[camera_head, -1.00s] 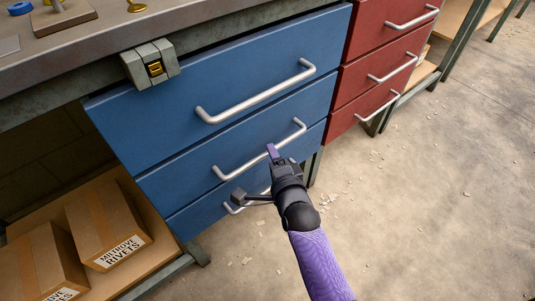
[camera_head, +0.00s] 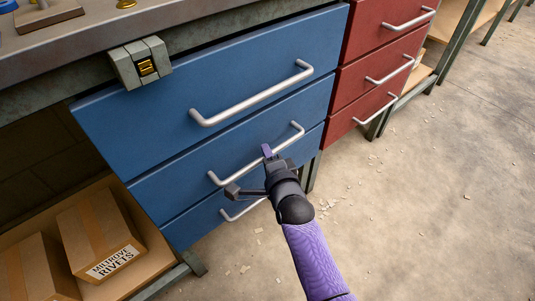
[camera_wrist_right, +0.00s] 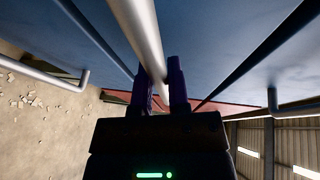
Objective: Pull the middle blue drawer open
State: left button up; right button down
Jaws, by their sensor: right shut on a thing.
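The middle blue drawer (camera_head: 170,184) sits between the top blue drawer (camera_head: 150,120) and the bottom blue drawer (camera_head: 190,222) under the bench. Its front looks about flush with the others. Its silver bar handle (camera_head: 238,172) runs along the front. My right gripper (camera_head: 267,152) is at this handle, right of its middle. In the right wrist view the handle bar (camera_wrist_right: 137,30) passes between the two dark purple fingers of the gripper (camera_wrist_right: 161,85), which is shut on it. The wrist partly hides the bottom drawer's handle (camera_head: 240,210). My left gripper is not in view.
Red drawers (camera_head: 385,60) stand to the right. A bench vise-like block (camera_head: 140,63) is fixed at the bench edge. Boxes (camera_head: 100,235) lie on a low shelf at left. The concrete floor (camera_head: 430,200) in front is clear except for small scraps.

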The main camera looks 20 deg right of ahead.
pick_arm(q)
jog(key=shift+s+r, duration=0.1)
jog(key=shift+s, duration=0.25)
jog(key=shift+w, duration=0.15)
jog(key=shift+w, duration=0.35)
pick_arm(e)
jog(key=shift+s, duration=0.15)
